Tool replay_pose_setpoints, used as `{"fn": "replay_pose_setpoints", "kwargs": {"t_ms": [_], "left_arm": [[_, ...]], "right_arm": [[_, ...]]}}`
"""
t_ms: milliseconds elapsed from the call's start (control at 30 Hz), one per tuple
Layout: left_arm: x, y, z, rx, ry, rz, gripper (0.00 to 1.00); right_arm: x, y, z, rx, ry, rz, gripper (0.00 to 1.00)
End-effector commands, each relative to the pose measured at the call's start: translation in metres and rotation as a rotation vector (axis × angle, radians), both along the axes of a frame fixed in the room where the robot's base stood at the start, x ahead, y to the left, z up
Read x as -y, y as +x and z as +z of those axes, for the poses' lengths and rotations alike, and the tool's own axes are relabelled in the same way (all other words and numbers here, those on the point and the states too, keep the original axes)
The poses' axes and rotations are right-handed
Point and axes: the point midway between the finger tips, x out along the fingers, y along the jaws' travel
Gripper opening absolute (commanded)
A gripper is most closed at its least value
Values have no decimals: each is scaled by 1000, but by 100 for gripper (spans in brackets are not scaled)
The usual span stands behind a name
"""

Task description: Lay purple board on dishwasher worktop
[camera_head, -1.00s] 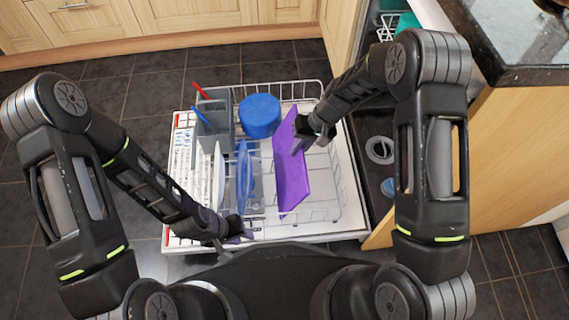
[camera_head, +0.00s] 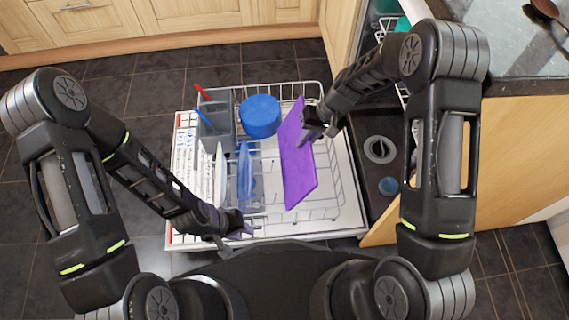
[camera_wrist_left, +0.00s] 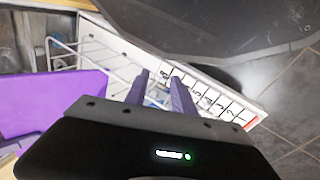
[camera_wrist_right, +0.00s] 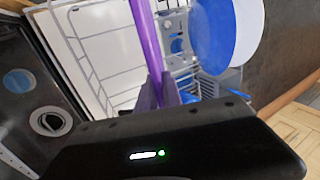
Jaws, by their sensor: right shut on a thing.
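The purple board (camera_head: 297,165) is held by my right gripper (camera_head: 308,132) above the right part of the dishwasher rack. It stands steeply tilted in the head view. In the right wrist view the board (camera_wrist_right: 147,40) shows edge-on between the fingers (camera_wrist_right: 160,90). It also shows in the left wrist view (camera_wrist_left: 60,103). My left gripper (camera_head: 240,232) is low at the front edge of the open dishwasher. Its fingers (camera_wrist_left: 163,92) are apart with nothing between them. The worktop (camera_head: 525,45) is at the upper right, with a dark stone edge.
A dark spoon (camera_head: 545,10) lies on the worktop. The worktop's near part is bare.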

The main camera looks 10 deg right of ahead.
Motion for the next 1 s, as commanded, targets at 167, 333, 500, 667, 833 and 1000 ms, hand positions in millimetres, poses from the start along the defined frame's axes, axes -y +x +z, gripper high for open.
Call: {"fn": "replay_pose_setpoints", "kwargs": {"t_ms": [167, 333, 500, 667, 833, 1000], "left_arm": [[0, 0, 2, 0, 0, 0, 30], [0, 0, 2, 0, 0, 0, 30], [1, -1, 2, -2, -2, -3, 30], [9, -10, 2, -16, -15, -22, 30], [14, -14, 15, -23, -21, -34, 30], [14, -14, 28, -22, -20, -35, 30]], "right_arm": [[1, 0, 4, 0, 1, 0, 0], [1, 0, 4, 1, 1, 0, 0], [1, 0, 4, 1, 1, 0, 0], [1, 0, 3, 1, 1, 0, 0], [3, 1, 21, 3, 1, -1, 0], [6, 1, 39, 3, 1, 0, 0]]}}
